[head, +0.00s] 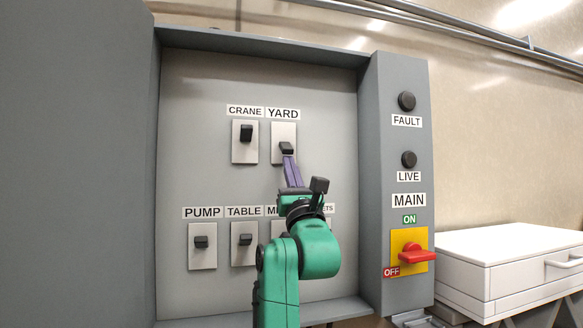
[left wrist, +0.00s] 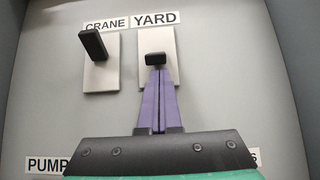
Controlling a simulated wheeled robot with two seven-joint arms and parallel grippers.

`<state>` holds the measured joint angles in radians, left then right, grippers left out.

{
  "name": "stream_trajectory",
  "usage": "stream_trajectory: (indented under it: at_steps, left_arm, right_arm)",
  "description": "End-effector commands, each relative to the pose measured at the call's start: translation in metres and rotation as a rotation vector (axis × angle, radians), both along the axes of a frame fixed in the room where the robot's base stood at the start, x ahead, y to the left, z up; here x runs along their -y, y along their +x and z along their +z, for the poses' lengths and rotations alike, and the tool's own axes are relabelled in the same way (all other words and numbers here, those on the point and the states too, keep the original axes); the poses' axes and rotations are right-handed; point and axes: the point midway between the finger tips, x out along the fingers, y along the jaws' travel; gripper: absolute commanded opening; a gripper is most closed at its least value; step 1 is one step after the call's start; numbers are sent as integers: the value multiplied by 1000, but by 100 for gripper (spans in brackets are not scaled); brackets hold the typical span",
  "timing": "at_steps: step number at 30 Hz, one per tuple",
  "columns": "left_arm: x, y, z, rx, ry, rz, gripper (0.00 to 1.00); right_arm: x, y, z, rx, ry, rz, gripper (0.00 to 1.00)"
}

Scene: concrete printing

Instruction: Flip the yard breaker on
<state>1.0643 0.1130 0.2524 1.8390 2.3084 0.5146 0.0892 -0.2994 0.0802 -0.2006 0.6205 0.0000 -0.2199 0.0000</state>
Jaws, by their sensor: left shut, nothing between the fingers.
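The yard breaker (head: 284,143) is a white plate with a black toggle under the YARD label, in the upper row of a grey panel. Its toggle (head: 286,148) sits low on the plate, lower than the crane toggle beside it. My left gripper (head: 288,157) has its purple fingers shut and empty, with the tips right at the underside of the yard toggle. In the left wrist view the closed fingertips (left wrist: 159,69) meet the lower edge of the black yard toggle (left wrist: 156,58); whether they press on it I cannot tell. My right gripper is not in view.
The crane breaker (head: 245,142) is just left, its toggle high. Pump (head: 202,245) and table (head: 243,245) breakers are below; my arm covers others in that row. A red main handle (head: 417,253) and dark FAULT and LIVE lamps are on the right post. White drawers (head: 510,262) stand right.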

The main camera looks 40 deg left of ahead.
Motion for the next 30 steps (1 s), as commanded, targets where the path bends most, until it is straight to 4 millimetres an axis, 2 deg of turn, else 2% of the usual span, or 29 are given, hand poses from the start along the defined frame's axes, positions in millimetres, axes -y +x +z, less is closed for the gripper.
stream_trajectory:
  at_steps: [30]
  left_arm:
    - [6,-5,6,1,1,1,0]
  right_arm:
    - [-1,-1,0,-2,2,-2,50]
